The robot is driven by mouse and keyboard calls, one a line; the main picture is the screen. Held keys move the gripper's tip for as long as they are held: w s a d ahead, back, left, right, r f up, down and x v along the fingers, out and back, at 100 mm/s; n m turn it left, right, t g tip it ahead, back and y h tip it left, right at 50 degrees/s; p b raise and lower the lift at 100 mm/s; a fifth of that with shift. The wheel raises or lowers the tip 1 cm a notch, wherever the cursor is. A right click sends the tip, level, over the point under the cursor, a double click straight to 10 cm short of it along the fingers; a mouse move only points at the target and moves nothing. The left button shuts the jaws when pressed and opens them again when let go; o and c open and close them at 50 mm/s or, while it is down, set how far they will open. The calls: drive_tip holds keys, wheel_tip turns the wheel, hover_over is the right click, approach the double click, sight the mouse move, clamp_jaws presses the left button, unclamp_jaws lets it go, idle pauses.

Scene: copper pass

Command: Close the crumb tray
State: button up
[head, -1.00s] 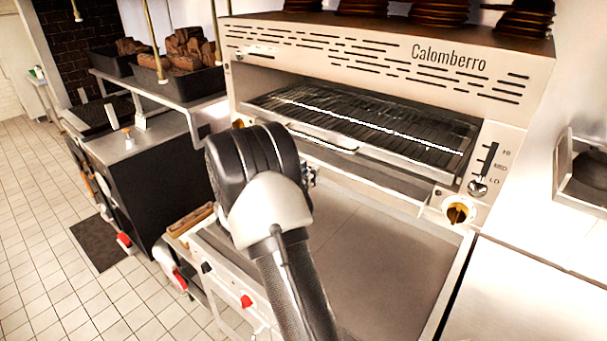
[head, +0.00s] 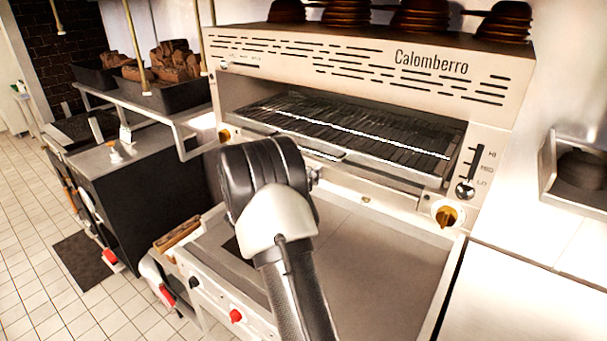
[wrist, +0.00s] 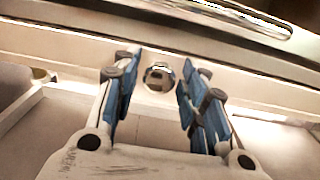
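The crumb tray appears to be the pale metal strip (head: 385,203) under the grill rack of the Calomberro grill (head: 350,62). How far it stands out is hard to tell. In the wrist view its pale front (wrist: 80,42) crosses the picture, with a round shiny knob (wrist: 158,77) on it. My gripper (wrist: 160,66) is open, its blue-padded fingers apart on either side of the knob in that view. I cannot tell whether they touch it. In the head view my wrist hides most of the gripper (head: 314,180) and the tray's left part.
A wire grill rack (head: 350,130) with a front handle sits above the strip. A flat grey worktop (head: 370,250) lies below, mostly clear. A brass knob (head: 446,214) stands out at the right. A shelf with bread trays (head: 160,95) is at the left.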

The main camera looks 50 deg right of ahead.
drive_tip(key=shift+o, duration=0.5)
drive_tip(key=shift+a, duration=0.15)
drive_tip(key=s+a, duration=0.1)
drive_tip(key=a, duration=1)
drive_tip(key=shift+a, duration=0.4)
drive_tip(key=s+a+m+g+y+b, duration=0.25)
drive_tip(key=s+a+m+y, duration=0.2)
drive_tip(key=s, duration=0.35)
drive_tip(key=s+a+m+g+y+b, duration=0.1)
drive_tip(key=s+a+m+y+b, duration=0.2)
drive_tip(key=s+a+m, duration=0.4)
drive_tip(key=s+a+f+m+t+y+b, duration=0.1)
drive_tip(key=s+a+f+m+t+y, duration=0.1)
drive_tip(key=a, duration=0.5)
drive_tip(key=s+a+f+m+t+y+b, duration=0.2)
drive_tip(key=s+a+m+y, duration=0.1)
drive_tip(key=a, duration=0.5)
drive_tip(key=s+a+f+m+t+y+b, duration=0.2)
drive_tip(key=s+a+y, duration=0.2)
drive_tip(key=a, duration=0.4)
drive_tip(key=shift+s+f+y, duration=0.2)
drive_tip(key=shift+f+y, duration=0.15)
drive_tip(key=shift+y, duration=0.4)
